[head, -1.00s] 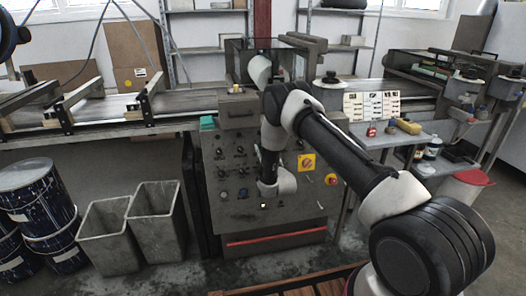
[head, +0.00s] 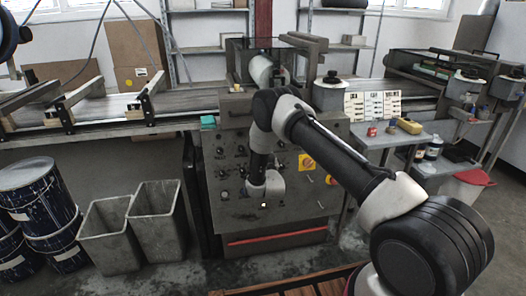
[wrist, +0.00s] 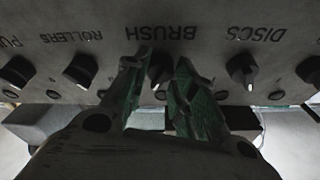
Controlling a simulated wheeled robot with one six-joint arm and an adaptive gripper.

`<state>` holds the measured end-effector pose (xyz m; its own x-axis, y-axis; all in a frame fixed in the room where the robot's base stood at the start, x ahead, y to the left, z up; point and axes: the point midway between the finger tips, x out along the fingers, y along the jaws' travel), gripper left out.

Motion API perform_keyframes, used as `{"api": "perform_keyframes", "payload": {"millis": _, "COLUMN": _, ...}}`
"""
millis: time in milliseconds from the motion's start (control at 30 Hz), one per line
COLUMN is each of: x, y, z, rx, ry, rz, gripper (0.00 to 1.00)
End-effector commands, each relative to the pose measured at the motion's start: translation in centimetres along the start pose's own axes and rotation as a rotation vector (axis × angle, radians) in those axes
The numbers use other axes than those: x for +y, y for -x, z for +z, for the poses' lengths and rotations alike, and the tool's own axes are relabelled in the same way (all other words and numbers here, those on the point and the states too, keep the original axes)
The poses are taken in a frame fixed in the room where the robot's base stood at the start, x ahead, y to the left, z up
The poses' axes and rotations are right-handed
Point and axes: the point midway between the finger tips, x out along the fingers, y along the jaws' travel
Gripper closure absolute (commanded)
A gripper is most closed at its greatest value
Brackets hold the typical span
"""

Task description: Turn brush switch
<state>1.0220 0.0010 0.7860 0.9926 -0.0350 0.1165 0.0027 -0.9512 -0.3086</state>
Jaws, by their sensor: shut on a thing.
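The brush switch (wrist: 161,72) is a black knob under the word BRUSH, which reads upside down in the wrist view. My gripper (wrist: 160,75) has its two greenish fingers on either side of this knob and is shut on it. The knob's lower part shows between the fingertips. In the head view my arm hides the gripper and the brush switch; the control panel (head: 230,200) around them is grey with rows of black knobs.
In the wrist view, the DISCS knob (wrist: 242,70) is right of my fingers and the ROLLERS knob (wrist: 80,70) is left. A yellow plate with a rotary switch (head: 307,162) is on the panel's right. Grey bins (head: 157,225) stand on the floor at left.

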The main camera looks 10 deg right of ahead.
Motion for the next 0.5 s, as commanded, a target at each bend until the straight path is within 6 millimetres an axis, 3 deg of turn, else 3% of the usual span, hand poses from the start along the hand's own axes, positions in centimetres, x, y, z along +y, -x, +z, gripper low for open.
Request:
{"api": "perform_keyframes", "payload": {"millis": 400, "x": 0.03, "y": 0.07, "z": 0.1, "rx": -0.002, "ry": -0.007, "rz": 0.003, "gripper": 0.97}}
{"api": "perform_keyframes", "payload": {"millis": 433, "x": 0.03, "y": 0.07, "z": 0.1, "rx": -0.002, "ry": -0.006, "rz": 0.003, "gripper": 0.7}}
{"api": "perform_keyframes", "payload": {"millis": 500, "x": 0.03, "y": 0.06, "z": 0.09, "rx": -0.002, "ry": -0.006, "rz": 0.002, "gripper": 0.57}}
